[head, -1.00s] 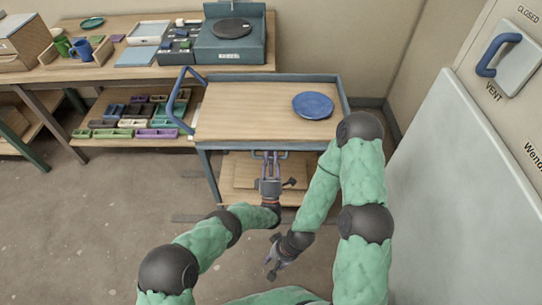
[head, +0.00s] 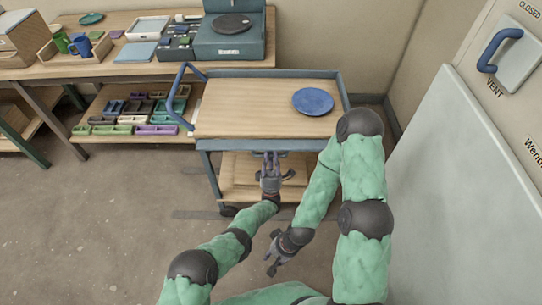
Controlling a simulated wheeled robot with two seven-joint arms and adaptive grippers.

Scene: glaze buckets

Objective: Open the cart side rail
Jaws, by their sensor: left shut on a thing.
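The cart (head: 225,127) has a wooden top in a blue-grey frame and stands ahead of me. Its side rail (head: 225,145) runs along the near edge of the top, with a small handle below it. My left gripper (head: 271,160) is shut on that handle, just under the near edge. The fingers partly hide the handle. My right gripper (head: 270,266) hangs lower, over the floor, apart from the cart. Its fingers are too small to tell whether they are open.
A blue plate (head: 312,101) lies on the cart's top at the right. A blue push handle (head: 176,95) sticks out at its left. A workbench (head: 120,68) with a scale and trays stands behind, left. A large grey-white panel (head: 450,190) stands at the right. Floor at left is clear.

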